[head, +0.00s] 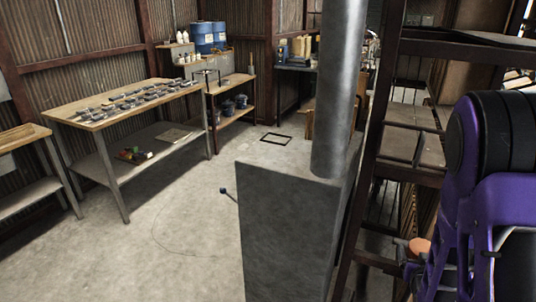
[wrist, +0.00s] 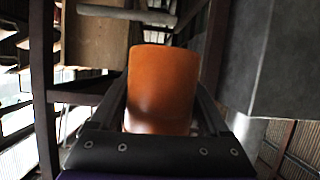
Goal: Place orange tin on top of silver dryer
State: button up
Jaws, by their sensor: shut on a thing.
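The orange tin (wrist: 162,85) fills the middle of the wrist view, between the two dark fingers of my gripper (wrist: 163,98), which is shut on it. In the head view a small part of the orange tin (head: 420,246) shows at the lower right, partly hidden by my purple arm. The silver dryer looks to be the tall grey metal box (head: 290,230) in the lower middle of the head view, with a thick round pipe rising from its top. The tin is to the right of the box and apart from it. A grey box surface, likely the dryer (wrist: 280,60), shows at the right of the wrist view.
A dark steel frame (head: 378,130) with shelves stands right of the box, close to my arm. The pipe (head: 338,90) takes up part of the box top. A workbench (head: 115,104) with many small items is at the left. The floor between is open.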

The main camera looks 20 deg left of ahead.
aim_at(267, 155)
jog(key=j, duration=1.4)
